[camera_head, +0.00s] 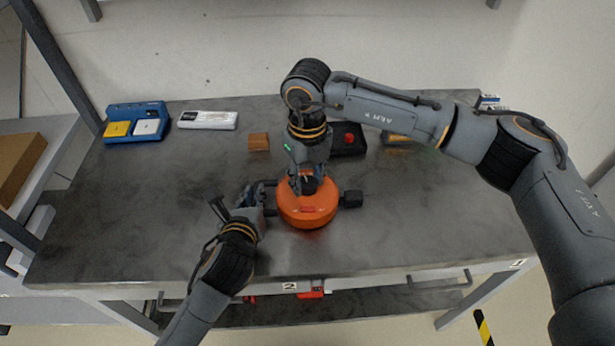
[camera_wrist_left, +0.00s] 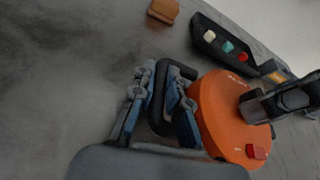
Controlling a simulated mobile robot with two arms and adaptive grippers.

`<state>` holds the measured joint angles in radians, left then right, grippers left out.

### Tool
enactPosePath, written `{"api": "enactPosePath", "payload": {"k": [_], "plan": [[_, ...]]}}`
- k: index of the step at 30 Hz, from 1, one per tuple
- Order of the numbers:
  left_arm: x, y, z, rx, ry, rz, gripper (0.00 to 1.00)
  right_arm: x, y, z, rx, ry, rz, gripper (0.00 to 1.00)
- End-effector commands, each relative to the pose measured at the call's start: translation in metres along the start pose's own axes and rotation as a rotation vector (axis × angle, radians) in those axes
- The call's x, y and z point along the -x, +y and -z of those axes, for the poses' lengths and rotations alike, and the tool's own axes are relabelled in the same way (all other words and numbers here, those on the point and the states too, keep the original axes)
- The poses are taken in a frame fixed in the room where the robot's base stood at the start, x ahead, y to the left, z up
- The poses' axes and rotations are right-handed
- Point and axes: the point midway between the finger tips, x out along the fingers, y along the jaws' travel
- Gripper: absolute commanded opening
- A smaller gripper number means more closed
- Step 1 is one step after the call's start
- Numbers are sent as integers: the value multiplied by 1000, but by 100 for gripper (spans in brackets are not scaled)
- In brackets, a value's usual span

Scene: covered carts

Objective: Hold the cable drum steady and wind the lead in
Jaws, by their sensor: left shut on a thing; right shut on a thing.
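The orange cable drum (camera_head: 308,210) sits on the grey bench, near its front middle. It also fills the right of the left wrist view (camera_wrist_left: 212,112). A black handle (camera_wrist_left: 166,72) sticks out from its side. My left gripper (camera_head: 259,196) is shut on this handle, with one finger on each side in the left wrist view (camera_wrist_left: 160,100). My right gripper (camera_head: 304,184) comes down from above onto the drum's top and is shut there; what it grips is mostly hidden by its fingers, likely the crank. A dark stub (camera_head: 351,198) sticks out at the drum's right. No loose lead is discernible.
Along the back stand a blue case (camera_head: 152,109) with yellow and white blocks, a white strip (camera_head: 207,120), a wooden block (camera_head: 259,141) and a black box with a red button (camera_head: 348,139). The bench is clear left and right of the drum.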

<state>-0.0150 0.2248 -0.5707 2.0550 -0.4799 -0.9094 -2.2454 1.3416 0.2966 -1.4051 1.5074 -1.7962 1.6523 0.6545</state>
Motion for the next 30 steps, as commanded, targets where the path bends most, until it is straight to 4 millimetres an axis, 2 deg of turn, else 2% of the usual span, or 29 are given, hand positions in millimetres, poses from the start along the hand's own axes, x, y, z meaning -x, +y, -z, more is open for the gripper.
{"api": "enactPosePath", "payload": {"k": [12,30], "plan": [[0,0,0,0,1,1,0,1,0,-1,-243,-3,0,6],[0,0,0,0,1,0,0,1,0,-1,-297,-3,0,6]]}}
